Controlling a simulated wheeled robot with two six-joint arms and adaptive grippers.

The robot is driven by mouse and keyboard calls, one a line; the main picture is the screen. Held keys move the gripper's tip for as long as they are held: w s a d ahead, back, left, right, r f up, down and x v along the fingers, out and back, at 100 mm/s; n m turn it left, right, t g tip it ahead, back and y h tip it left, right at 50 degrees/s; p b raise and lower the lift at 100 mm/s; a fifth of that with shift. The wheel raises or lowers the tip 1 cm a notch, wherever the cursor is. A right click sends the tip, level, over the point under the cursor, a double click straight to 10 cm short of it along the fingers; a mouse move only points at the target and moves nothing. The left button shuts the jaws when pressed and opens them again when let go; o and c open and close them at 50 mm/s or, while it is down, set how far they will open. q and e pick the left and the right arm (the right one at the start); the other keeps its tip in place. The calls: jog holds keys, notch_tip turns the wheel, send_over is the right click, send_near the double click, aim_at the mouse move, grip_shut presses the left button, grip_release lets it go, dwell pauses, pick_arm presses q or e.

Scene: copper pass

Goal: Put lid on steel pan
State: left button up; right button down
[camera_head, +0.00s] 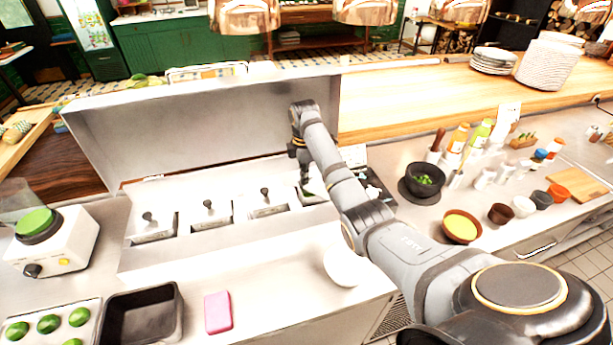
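A steel counter unit (230,255) with a raised hood holds a row of inset steel pans. Three wells at the left and middle show steel lids with dark knobs: the left lid (153,236), the middle lid (210,214) and the lid to its right (268,208). My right arm reaches in from the lower right, and my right gripper (304,170) points down over the right end of the row. The well below it is mostly hidden by my arm, with a little dark green showing. Whether the fingers hold anything is unclear. My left gripper is out of view.
A white bowl-like thing (343,267) is partly behind my arm. A pink sponge (218,312) and a black bin (142,318) are at the front left. A black bowl of greens (425,180) and a yellow-filled bowl (461,226) stand right of my arm.

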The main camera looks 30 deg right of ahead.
jog(key=shift+w+a+r+p, duration=0.1)
jog(key=shift+w+a+p, duration=0.15)
jog(key=shift+a, duration=0.45)
jog(key=shift+w+a+p, duration=0.15)
jog(key=shift+w+a, duration=0.15)
jog(key=shift+a, duration=0.35)
dwell(0.4)
jog(key=shift+w+a, duration=0.3)
jog(key=shift+a, duration=0.4)
jog(key=shift+w+a, duration=0.25)
jog(key=shift+a, duration=0.4)
dwell(0.6)
jog(key=c, duration=1.1)
grip_release()
notch_tip(320, 180, up, 7)
jog(key=p, duration=0.8)
jog(key=shift+p, duration=0.3)
jog(key=shift+c, duration=0.3)
